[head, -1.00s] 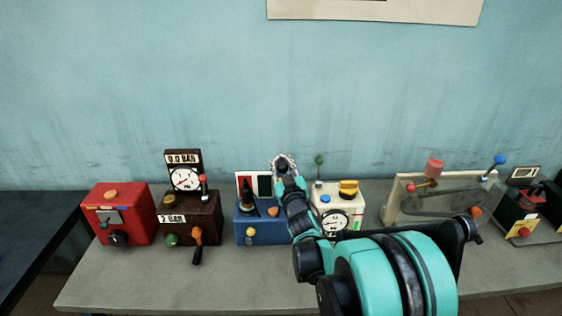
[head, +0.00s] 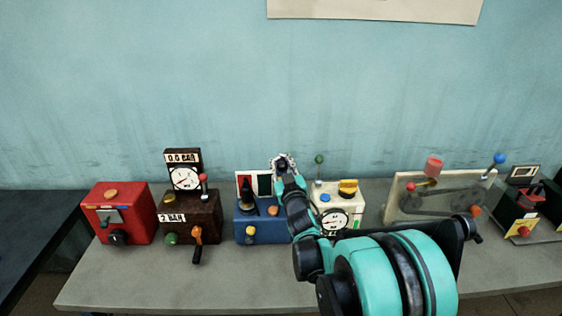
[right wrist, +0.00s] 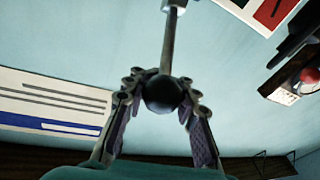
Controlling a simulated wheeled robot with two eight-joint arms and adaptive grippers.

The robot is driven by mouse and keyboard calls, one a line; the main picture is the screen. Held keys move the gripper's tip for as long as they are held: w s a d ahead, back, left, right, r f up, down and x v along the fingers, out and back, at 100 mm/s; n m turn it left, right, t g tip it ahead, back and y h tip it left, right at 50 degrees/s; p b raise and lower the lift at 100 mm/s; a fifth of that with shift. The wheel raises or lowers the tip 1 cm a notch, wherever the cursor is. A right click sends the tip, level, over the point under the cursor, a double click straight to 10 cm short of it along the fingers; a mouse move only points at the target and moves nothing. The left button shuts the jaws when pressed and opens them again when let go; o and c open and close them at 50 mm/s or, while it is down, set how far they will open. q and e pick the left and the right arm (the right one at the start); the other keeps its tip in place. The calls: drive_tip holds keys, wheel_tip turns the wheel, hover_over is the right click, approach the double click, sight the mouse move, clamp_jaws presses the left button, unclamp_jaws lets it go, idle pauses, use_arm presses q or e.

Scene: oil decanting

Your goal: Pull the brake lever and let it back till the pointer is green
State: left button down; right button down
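A lever with a metal rod and a round black knob (right wrist: 163,95) shows in the right wrist view. My right gripper (right wrist: 160,88) has its two fingers closed in on either side of this knob and appears to hold it. In the head view my right gripper (head: 283,164) is at the back right of the blue box (head: 262,228) and hides the lever. A white panel with red and dark green fields (head: 253,184) stands behind that box, and its corner shows in the right wrist view (right wrist: 262,10). I cannot make out a pointer. My left gripper is not in view.
A brown gauge box (head: 190,215) and a red box (head: 120,212) stand to the left. A cream gauge box (head: 352,205) is close on the right, partly behind my arm. A belt device (head: 400,190) stands further right. The grey bench front (head: 130,280) is clear.

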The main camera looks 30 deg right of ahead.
drive_tip(key=c, duration=1.5)
unclamp_jaws()
drive_tip(key=shift+a+r, duration=0.15)
drive_tip(key=shift+a, duration=0.05)
drive_tip(key=o, duration=0.3)
drive_tip(key=shift+s+a+r, duration=0.15)
drive_tip(key=shift+s+a, duration=0.05)
drive_tip(key=shift+o, duration=0.2)
drive_tip(key=v, duration=1.2)
drive_tip(key=shift+f, duration=0.25)
drive_tip(key=shift+w+d, duration=0.1)
drive_tip(key=shift+d, duration=0.1)
